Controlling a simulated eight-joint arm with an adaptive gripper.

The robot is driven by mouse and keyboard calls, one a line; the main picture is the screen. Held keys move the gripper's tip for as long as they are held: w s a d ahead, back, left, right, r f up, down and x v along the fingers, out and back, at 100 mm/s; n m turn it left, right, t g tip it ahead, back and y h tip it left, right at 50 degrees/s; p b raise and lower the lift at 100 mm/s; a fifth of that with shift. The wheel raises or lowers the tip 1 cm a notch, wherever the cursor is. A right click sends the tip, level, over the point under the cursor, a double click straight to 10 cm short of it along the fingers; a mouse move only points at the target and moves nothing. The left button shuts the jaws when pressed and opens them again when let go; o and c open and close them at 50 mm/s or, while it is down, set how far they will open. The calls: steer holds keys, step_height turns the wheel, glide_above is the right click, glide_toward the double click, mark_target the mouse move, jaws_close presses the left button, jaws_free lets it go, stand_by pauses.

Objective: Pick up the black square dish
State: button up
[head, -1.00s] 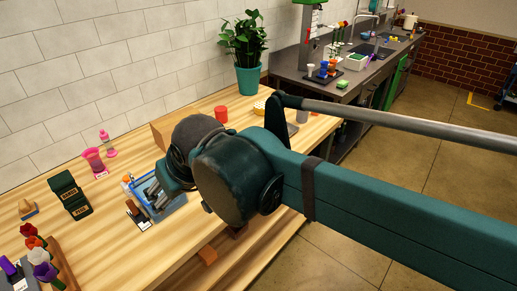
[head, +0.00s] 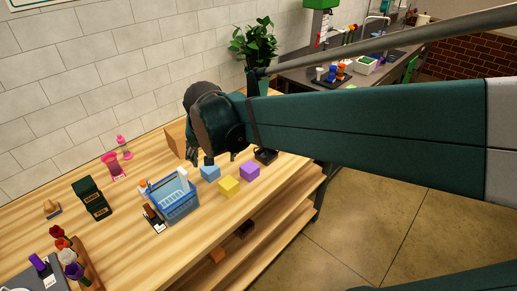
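The black square dish (head: 265,155) lies on the wooden table near its right end, just past the purple block. It is small in the view, and part of its far side sits close under my arm. My gripper (head: 200,160) points down over the table, to the left of the dish and apart from it, behind the blue block. The wrist and forearm hide much of the gripper, so its opening is unclear. I see nothing held in it.
Blue (head: 210,173), yellow (head: 229,187) and purple (head: 250,170) blocks stand left of the dish. A blue basket (head: 178,205) with items stands nearer. A potted plant (head: 256,45) is behind. The table front right of the yellow block is clear.

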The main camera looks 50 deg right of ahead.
steer(key=w+d+f+m+g+h+p, duration=0.1)
steer(key=d+f+m+g+h+p, duration=0.2)
steer(key=d+m+p, duration=1.25)
steer(key=d+f+n+g+y+b, duration=0.1)
steer(key=d+f+n+b, duration=0.4)
steer(key=d+n, duration=0.1)
steer(key=shift+f, duration=0.3)
steer(key=shift+s+d+f, duration=0.1)
steer(key=shift+d, duration=0.05)
steer(key=shift+x, duration=1.15)
steer(key=shift+d+f, duration=0.1)
steer(key=shift+f, duration=0.05)
steer(key=shift+b+x, duration=0.35)
steer(key=shift+x, duration=2.1)
steer(key=shift+d, duration=0.1)
steer(key=shift+c, duration=0.5)
